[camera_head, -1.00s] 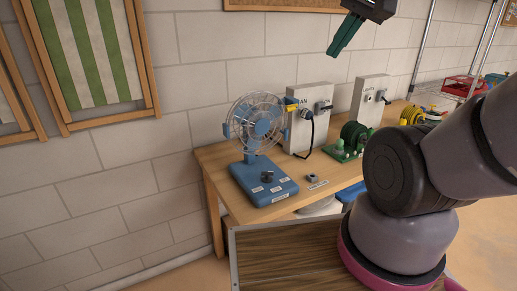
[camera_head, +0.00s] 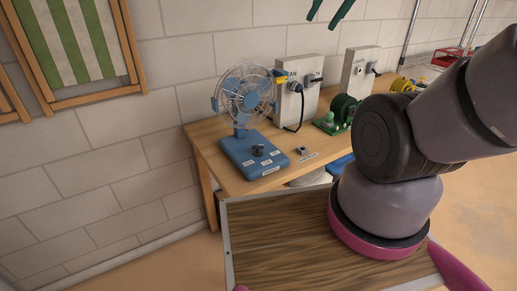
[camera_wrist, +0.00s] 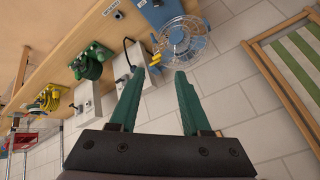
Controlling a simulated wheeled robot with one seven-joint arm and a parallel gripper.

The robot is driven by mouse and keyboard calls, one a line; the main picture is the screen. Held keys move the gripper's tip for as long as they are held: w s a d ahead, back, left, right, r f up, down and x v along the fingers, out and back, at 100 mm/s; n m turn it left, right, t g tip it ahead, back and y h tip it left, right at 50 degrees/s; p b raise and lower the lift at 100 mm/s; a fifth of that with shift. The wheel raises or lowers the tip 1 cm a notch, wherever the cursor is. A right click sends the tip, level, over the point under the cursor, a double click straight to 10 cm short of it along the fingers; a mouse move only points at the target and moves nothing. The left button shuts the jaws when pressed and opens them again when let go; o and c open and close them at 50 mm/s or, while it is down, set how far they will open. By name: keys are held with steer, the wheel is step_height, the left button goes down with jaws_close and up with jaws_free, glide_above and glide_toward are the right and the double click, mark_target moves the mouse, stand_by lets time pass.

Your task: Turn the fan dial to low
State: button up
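A blue desk fan (camera_head: 246,95) with a wire cage stands at the left end of the wooden workbench. Its blue base (camera_head: 252,160) carries a dark dial (camera_head: 258,150) and several white labels, too small to read. My gripper (camera_head: 328,12) shows at the top edge as two green fingers, spread apart, above and to the right of the fan. In the wrist view my gripper (camera_wrist: 157,85) is open and empty. There the fan (camera_wrist: 184,42) is beyond the right fingertip, and its base (camera_wrist: 160,10) is cut off by the top edge, hiding the dial.
A grey box (camera_head: 297,85) with a plugged black cord stands right of the fan, and a second grey box (camera_head: 358,72) farther right. A green reel (camera_head: 340,112) and a small grey block (camera_head: 301,151) are on the bench (camera_head: 215,150). Striped deck chairs (camera_head: 75,45) lean at left.

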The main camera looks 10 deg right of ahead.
steer(key=w+d+f+n+g+h, duration=0.2)
steer(key=w+f+n, duration=0.3)
steer(key=w+f, duration=0.3)
steer(key=n+g+y, duration=0.4)
steer(key=n+y, duration=0.1)
steer(key=n, duration=1)
glide_toward(258, 149)
steer(key=x, duration=0.8)
steer(key=shift+w, duration=0.35)
steer(key=shift+c, duration=0.3)
jaws_close()
